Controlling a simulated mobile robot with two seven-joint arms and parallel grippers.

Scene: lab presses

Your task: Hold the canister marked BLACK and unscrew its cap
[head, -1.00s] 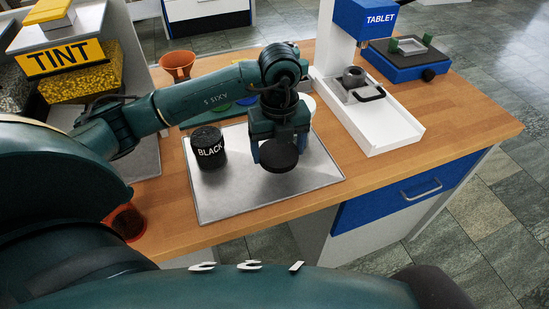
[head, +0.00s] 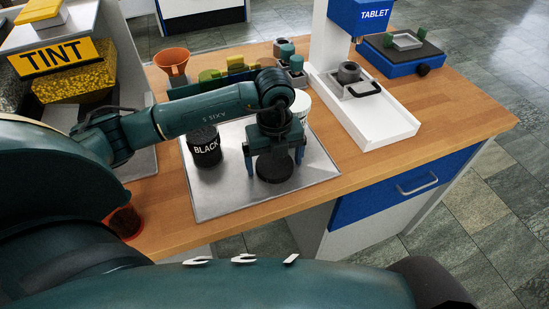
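The black canister with white lettering BLACK (head: 205,150) stands upright on the left part of the metal tray (head: 215,202). My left arm crosses in front of its upper edge, so I cannot tell whether a cap is on it. My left gripper (head: 275,158) is right of the canister, pointing down over the tray with its fingers spread. A round black cap-like disc (head: 275,170) lies below and between the fingers, apparently on the tray, with gaps at its sides. My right gripper is not in view.
A white canister (head: 304,104) stands partly hidden behind my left gripper. An orange funnel (head: 172,62) and several coloured items are behind. The front right tray is clear.

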